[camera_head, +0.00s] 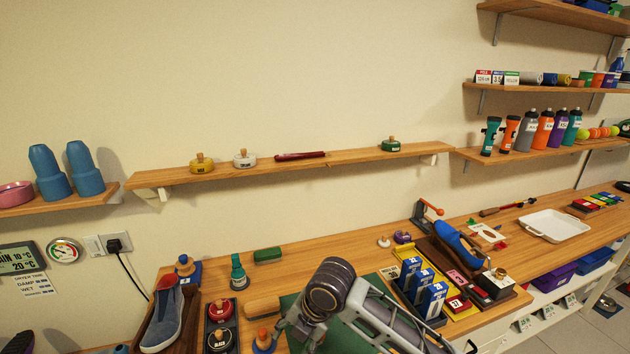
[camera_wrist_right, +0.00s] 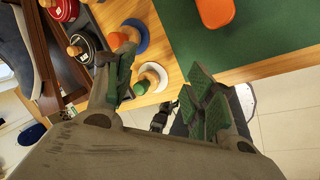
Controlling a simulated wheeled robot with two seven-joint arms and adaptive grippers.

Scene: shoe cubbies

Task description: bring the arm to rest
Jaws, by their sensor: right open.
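My right arm (camera_head: 350,305) rises at the bottom middle of the head view, over the bench and the green mat. My right gripper (camera_wrist_right: 162,82) shows in the right wrist view with its green-padded fingers spread apart. Nothing is held between them. It is above the bench edge beside the green mat (camera_wrist_right: 260,35), near a small white-and-green item (camera_wrist_right: 153,77). In the head view I cannot clearly make out the right gripper's fingers. My left gripper is in neither view.
A red tin (camera_head: 222,310), a black tin (camera_head: 219,341), an orange-knobbed item (camera_head: 263,341) and a grey-blue shoe (camera_head: 164,322) stand left of the arm. Blue-and-white boxes (camera_head: 410,271) and a blue shoe (camera_head: 457,245) stand right. A shelf (camera_head: 260,170) crosses the wall.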

